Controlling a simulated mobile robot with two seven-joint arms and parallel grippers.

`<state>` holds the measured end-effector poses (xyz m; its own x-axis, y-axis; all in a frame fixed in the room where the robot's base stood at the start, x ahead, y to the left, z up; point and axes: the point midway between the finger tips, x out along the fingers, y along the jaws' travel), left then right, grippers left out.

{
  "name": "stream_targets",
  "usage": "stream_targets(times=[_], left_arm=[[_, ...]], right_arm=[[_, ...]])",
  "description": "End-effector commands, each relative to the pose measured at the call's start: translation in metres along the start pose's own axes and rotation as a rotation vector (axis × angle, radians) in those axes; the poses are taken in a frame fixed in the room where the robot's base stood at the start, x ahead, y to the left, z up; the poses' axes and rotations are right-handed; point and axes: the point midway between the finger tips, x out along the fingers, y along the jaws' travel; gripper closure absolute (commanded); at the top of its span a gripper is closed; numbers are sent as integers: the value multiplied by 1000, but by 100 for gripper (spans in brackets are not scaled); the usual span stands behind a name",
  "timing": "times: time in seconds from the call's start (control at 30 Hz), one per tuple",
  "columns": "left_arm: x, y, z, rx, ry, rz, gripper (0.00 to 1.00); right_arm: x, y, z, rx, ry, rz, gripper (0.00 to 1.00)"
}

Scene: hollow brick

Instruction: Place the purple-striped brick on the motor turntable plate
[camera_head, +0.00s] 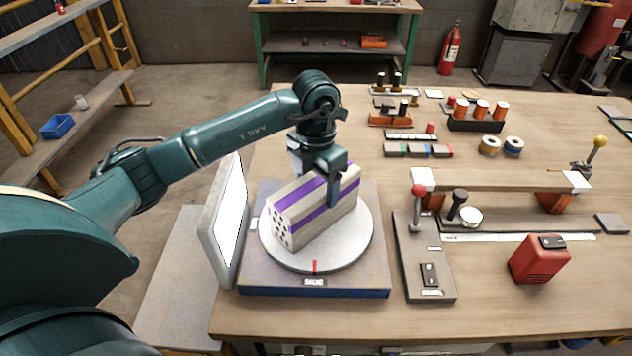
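The purple-striped brick (296,216) is pale with purple bands and holes in its near end. It lies lengthwise over the round grey motor turntable plate (345,249), angled toward the upper right, and appears to rest on it. The plate sits on a blue-edged square base with a red mark at its front. My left gripper (323,186) points down over the brick's far half. One finger shows against the brick's right side; the other is mostly hidden behind the brick. Whether the fingers press on it is hard to see. My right gripper is not in view.
A white-faced panel (228,217) stands just left of the base. A control box with a red-knobbed lever (418,192) stands right of it. A raised beam (500,181), a red box (539,259) and spools (489,145) occupy the right side. The table's front strip is clear.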

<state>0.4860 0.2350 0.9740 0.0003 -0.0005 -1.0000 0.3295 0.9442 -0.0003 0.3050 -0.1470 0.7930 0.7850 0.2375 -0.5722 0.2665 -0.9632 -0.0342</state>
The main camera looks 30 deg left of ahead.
Motion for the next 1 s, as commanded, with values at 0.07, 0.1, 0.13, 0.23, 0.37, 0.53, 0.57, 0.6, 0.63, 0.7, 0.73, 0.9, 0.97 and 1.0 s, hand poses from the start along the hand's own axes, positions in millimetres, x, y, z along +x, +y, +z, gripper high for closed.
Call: stream_targets(times=[0.07, 0.1, 0.13, 0.23, 0.37, 0.53, 0.57, 0.6, 0.63, 0.7, 0.73, 0.9, 0.97, 1.0], left_arm=[[0, 0, 0, 0, 0, 0, 24], [0, 0, 0, -1, 1, 0, 21], [0, 0, 0, -1, 1, 0, 19], [0, 0, 0, -1, 1, 0, 15], [0, 0, 0, -1, 1, 0, 15], [-7, 0, 0, 0, -2, 1, 15], [-11, 1, 0, 0, -2, 2, 15], [-16, 1, 1, 0, -3, 2, 15], [-22, 1, 1, 1, -4, 1, 15], [-36, 1, 1, 0, -6, 2, 15], [-43, 1, 1, 0, -5, 2, 15], [-82, 1, 1, -1, -6, 2, 15], [-94, 1, 1, -1, -4, 2, 15], [-101, 1, 1, -1, -4, 3, 15]], right_arm=[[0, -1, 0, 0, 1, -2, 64], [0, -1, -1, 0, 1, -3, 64], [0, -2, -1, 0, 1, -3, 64], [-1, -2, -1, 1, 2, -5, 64], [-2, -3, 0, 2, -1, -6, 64], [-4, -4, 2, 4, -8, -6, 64], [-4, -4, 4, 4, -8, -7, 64], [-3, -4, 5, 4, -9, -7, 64], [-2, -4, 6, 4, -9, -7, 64], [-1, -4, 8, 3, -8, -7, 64], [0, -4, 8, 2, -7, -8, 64], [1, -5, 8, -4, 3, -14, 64], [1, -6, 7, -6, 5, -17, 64], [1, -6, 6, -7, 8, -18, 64]])
